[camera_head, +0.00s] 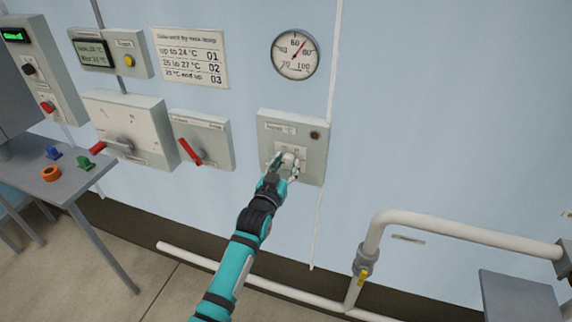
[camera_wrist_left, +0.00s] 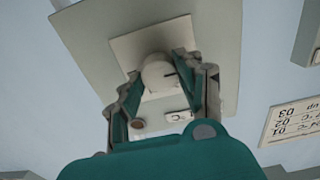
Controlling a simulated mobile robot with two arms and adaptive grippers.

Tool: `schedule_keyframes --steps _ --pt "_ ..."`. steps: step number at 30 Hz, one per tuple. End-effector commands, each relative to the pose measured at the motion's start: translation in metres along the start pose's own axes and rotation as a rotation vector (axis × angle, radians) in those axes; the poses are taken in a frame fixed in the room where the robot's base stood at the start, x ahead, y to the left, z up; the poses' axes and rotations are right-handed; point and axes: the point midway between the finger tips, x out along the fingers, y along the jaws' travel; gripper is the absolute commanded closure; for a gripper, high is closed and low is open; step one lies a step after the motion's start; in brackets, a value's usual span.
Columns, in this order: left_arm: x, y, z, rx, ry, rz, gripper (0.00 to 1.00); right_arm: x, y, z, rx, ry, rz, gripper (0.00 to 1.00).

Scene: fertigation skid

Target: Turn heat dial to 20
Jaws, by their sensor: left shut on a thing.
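The heat dial is a round pale knob (camera_wrist_left: 160,76) with a dark pointer mark, set on a light square plate in the left wrist view. It sits on a grey wall box (camera_head: 314,150) in the head view, where my gripper mostly covers it. My left gripper (camera_head: 283,165) reaches the box from below; in the wrist view its two fingers (camera_wrist_left: 163,90) stand on either side of the knob and are shut on it. The dial's scale numbers cannot be read. My right gripper is in neither view.
A round gauge (camera_head: 295,54) hangs above the box. Left of it are a switch box with a red lever (camera_head: 190,150), a larger lever box (camera_head: 130,115) and a text sign (camera_head: 189,58). White pipes (camera_head: 440,227) run low at right. A table (camera_head: 40,185) holds small coloured parts.

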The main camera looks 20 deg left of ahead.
Motion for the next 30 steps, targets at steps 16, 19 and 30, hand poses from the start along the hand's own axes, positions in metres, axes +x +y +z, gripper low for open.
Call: schedule_keyframes --steps 16,19,30 --pt "0.0 0.0 0.002 -0.007 -0.005 0.0 0.41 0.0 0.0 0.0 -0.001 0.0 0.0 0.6" --pt "0.0 0.0 0.002 -0.006 -0.003 0.0 0.4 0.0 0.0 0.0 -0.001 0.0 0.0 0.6" --pt "-0.02 0.0 0.002 -0.005 -0.003 0.0 0.4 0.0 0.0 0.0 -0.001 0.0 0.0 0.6"
